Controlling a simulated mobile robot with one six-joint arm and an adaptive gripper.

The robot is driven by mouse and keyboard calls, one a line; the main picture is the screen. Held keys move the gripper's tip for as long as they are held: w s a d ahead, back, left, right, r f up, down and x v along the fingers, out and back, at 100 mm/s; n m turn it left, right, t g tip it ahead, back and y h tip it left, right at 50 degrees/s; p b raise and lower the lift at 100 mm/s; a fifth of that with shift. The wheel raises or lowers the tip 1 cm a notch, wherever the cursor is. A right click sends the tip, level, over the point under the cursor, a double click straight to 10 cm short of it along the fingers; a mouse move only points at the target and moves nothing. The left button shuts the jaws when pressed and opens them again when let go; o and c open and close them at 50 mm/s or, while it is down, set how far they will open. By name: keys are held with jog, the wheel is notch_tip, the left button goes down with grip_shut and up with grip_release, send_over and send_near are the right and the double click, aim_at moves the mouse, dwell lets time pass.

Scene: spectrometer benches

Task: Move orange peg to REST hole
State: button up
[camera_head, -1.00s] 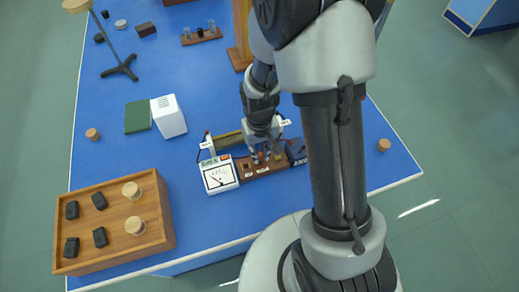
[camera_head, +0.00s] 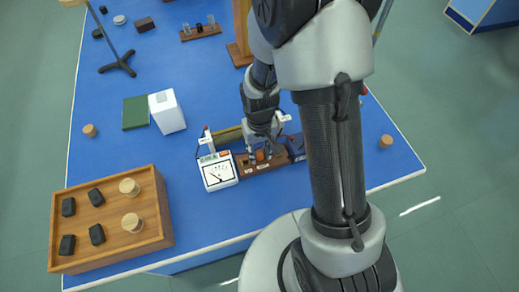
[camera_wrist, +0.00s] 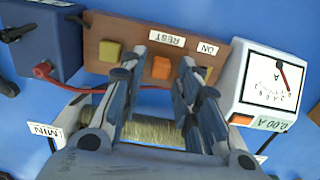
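The orange peg (camera_wrist: 161,68) stands on the wooden board (camera_wrist: 137,35), below the REST label (camera_wrist: 167,38) in the wrist view. In the head view my gripper (camera_head: 261,158) is low over the board, with orange showing between the fingers.
A meter (camera_head: 217,172) stands beside the board, with a dark blue box (camera_wrist: 42,40) at its other end. A red wire (camera_wrist: 75,86) and a coil (camera_wrist: 152,133) lie close by my gripper. A wooden tray (camera_head: 115,247) stands front left.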

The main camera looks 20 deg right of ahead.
jog(key=shift+o, duration=0.7)
jog(key=shift+r, duration=0.1)
jog(key=shift+r, duration=0.35)
notch_tip(320, 180, up, 11)
